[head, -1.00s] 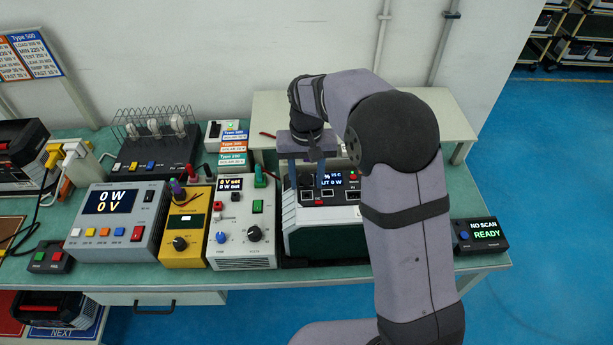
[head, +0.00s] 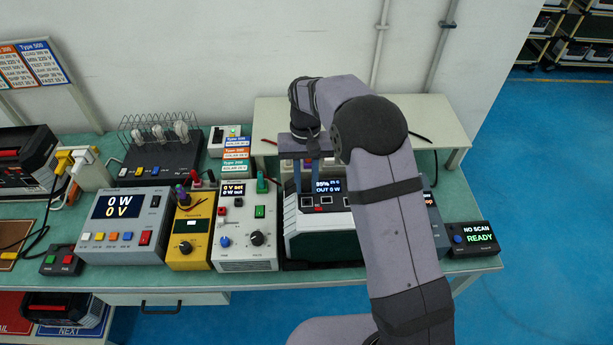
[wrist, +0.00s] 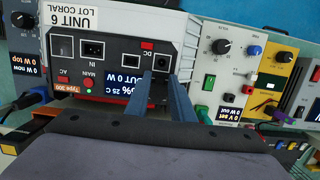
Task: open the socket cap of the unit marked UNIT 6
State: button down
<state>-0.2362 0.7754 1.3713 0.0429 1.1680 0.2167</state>
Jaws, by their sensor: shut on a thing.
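UNIT 6 (head: 325,240) stands on the bench in the head view, a dark-green and white case with a lit display. In the wrist view its label "UNIT 6" (wrist: 96,15) is upside down above a black panel with AC, IN, MAIN and DC markings. My gripper (wrist: 160,82) has its two blue fingers at the DC end of this panel, beside a round black socket (wrist: 161,62). It is shut on a small part there that I take for the socket cap; the fingers largely hide it. In the head view my gripper (head: 313,188) is over the unit's top.
A white supply (head: 247,230) and a yellow meter (head: 191,235) stand close to the unit's left. A scanner box reading "NO SCAN READY" (head: 474,239) is to the right. A raised beige shelf (head: 400,115) lies behind. My arm covers part of the unit's right side.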

aim_at(306, 184)
jog(key=shift+w+r+g+p, duration=0.5)
jog(key=shift+g+p, duration=0.4)
jog(key=shift+p, duration=0.55)
jog(key=shift+w+f+g+p, duration=0.1)
jog(key=shift+g+p, duration=0.2)
jog(key=c, duration=1.5)
grip_release()
jog(key=shift+b+v, duration=0.95)
jog(key=shift+v, duration=2.65)
